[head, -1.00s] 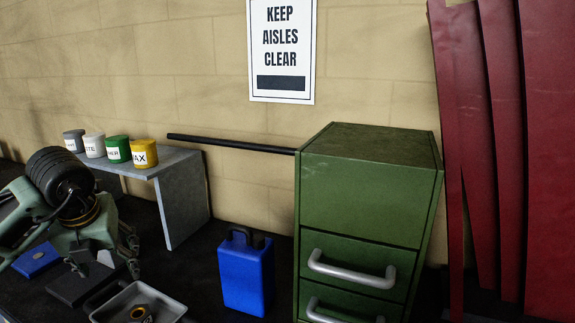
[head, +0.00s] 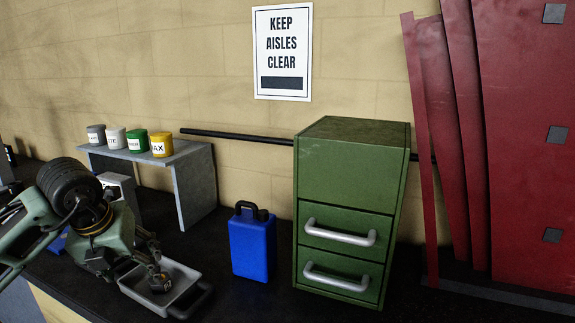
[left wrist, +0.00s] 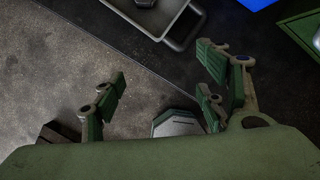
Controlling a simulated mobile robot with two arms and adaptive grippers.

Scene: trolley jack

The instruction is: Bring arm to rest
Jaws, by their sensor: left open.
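My left arm comes in from the left in the head view. Its gripper (head: 150,268) points down and shows in front of a grey tray (head: 186,283). In the left wrist view, the fingers of my left gripper (left wrist: 160,80) stand wide apart with nothing between them. The tray (left wrist: 177,22) lies beyond the fingertips in that view, with a dark part in it that is cut off by the top edge. My right gripper is in neither view.
A blue canister (head: 252,247) and a green drawer cabinet (head: 345,215) stand right of the tray. A grey bench (head: 195,185) behind carries several labelled pots. Red panels (head: 500,130) lean at the far right. Dark counter is clear before the canister.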

